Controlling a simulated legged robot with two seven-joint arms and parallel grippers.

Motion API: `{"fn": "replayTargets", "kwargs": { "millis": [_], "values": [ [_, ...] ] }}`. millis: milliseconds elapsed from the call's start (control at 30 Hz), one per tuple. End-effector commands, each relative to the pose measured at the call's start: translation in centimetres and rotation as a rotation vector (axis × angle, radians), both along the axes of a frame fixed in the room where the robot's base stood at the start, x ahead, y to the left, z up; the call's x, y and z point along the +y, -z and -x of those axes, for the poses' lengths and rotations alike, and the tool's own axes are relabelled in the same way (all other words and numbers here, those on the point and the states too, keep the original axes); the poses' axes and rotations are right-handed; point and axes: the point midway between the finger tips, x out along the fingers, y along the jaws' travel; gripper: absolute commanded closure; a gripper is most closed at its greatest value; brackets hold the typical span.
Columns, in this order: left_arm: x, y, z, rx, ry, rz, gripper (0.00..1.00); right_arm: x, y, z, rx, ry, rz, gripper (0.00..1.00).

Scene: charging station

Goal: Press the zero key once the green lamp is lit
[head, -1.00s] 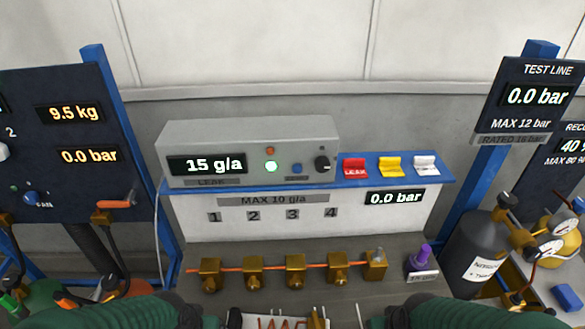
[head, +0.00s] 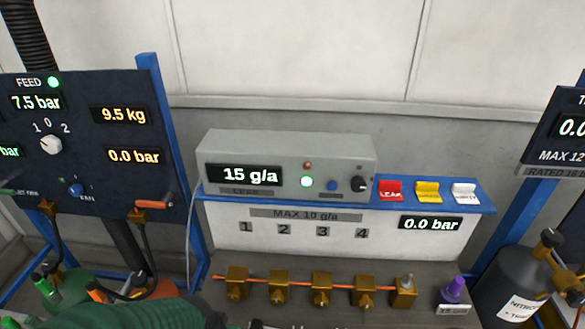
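The grey leak meter box (head: 290,150) stands on the blue shelf, and its display (head: 244,175) reads 15 g/a. The round green lamp (head: 306,182) on its front glows bright. A dull orange lamp (head: 307,165) sits above it. A small blue round key (head: 331,185) lies right of the green lamp; the label below it is too small to read, so I cannot confirm it is the zero key. A black knob (head: 359,184) is farther right. My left arm's green sleeve shows at the bottom left, well below the box. Neither gripper's fingers are visible.
Several brass fittings (head: 321,289) line the bench below, with a purple-topped piece (head: 454,290). The dark feed panel (head: 92,180) stands left. Space before the meter is clear.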

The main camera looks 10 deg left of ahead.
Motion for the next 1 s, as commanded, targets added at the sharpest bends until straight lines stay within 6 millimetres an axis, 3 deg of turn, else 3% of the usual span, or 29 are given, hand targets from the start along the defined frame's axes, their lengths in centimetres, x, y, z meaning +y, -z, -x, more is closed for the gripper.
{"fn": "replayTargets", "kwargs": {
  "millis": [100, 1000],
  "values": [
    [0.00, 0.00, 0.00, 0.000, 0.000, 0.000, 0.19, 0.00, 0.00, 0.00, 0.000, 0.000, 0.000, 1.00],
    [0.00, 0.00, 0.00, 0.000, 0.000, 0.000, 0.19, 0.00, 0.00, 0.00, 0.000, 0.000, 0.000, 1.00]
  ]
}}
